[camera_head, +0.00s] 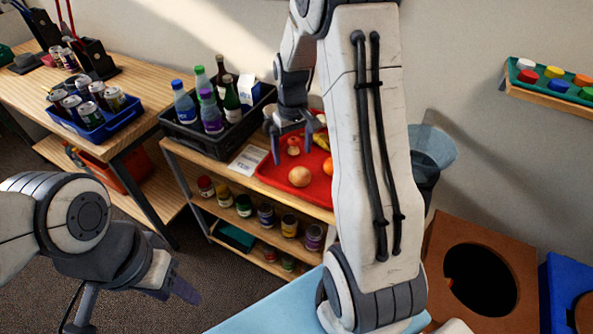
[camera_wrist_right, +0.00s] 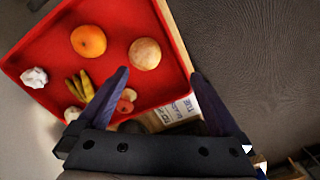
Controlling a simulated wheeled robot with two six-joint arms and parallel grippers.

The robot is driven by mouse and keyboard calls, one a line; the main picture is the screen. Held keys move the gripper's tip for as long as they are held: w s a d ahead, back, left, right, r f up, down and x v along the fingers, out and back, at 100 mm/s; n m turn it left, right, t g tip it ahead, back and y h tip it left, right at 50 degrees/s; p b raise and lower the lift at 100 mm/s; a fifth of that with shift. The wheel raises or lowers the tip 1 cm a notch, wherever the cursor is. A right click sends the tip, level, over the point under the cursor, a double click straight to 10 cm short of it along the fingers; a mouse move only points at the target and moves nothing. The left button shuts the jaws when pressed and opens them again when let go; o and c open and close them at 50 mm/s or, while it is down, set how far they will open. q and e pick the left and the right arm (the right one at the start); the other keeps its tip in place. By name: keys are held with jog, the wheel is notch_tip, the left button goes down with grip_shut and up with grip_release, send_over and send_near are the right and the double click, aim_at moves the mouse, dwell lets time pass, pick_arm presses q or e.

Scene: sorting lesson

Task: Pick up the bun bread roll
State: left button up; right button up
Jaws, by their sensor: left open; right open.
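The bun bread roll (camera_head: 300,176) is round and pale brown. It lies on the red tray (camera_head: 268,172) near its front edge. In the right wrist view the bun (camera_wrist_right: 145,54) shows just beyond the fingertips, nearer the left finger. My right gripper (camera_head: 291,148) is open and empty above the tray, behind the bun in the head view; its fingers also show in the wrist view (camera_wrist_right: 160,75). My left gripper (camera_head: 130,312) is open and empty at lower left, away from the shelf.
My right arm hides the tray's right part in the head view.

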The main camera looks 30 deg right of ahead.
aim_at(300, 170)
jog(key=d+f, duration=0.2)
jog(key=d, duration=0.1)
jog(key=shift+d+f+m, duration=0.1)
jog(key=shift+m, duration=0.2)
notch_tip(300, 170, down, 4)
jog(key=shift+w+r, duration=0.1)
jog(key=shift+r, duration=0.1)
jog(key=shift+w+f+p, duration=0.25)
jog(key=shift+f+p, duration=0.1)
jog(key=shift+f, duration=1.15)
jog(key=shift+w+f+p, duration=0.2)
jog(key=shift+f+p, duration=0.1)
jog(key=shift+f, duration=1.2)
jog(key=c, duration=1.2)
